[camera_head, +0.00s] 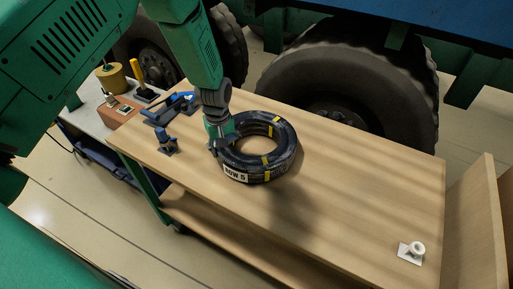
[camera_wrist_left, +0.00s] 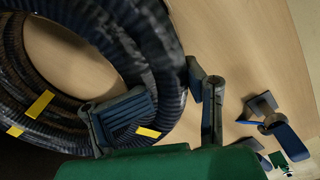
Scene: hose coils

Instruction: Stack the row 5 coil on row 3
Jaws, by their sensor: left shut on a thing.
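A black hose coil (camera_head: 262,150) with yellow bands and a white "ROW 5" label stands out above the wooden table (camera_head: 345,185). Its shadow falls to the lower right of it, so it looks raised, but the gap is hard to judge. My left gripper (camera_head: 220,140) is shut on the coil's left side. In the left wrist view the coil (camera_wrist_left: 55,115) fills the left, with its wall between the fingers of the left gripper (camera_wrist_left: 165,105). I see no separate coil labelled row 3. My right gripper is not in view.
Blue clamp-like tools (camera_head: 172,108) lie at the table's left end, near my left gripper. A small white ring on a plate (camera_head: 416,249) is at the right end. Large tyres (camera_head: 345,75) stand behind. The table's right half is mostly clear.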

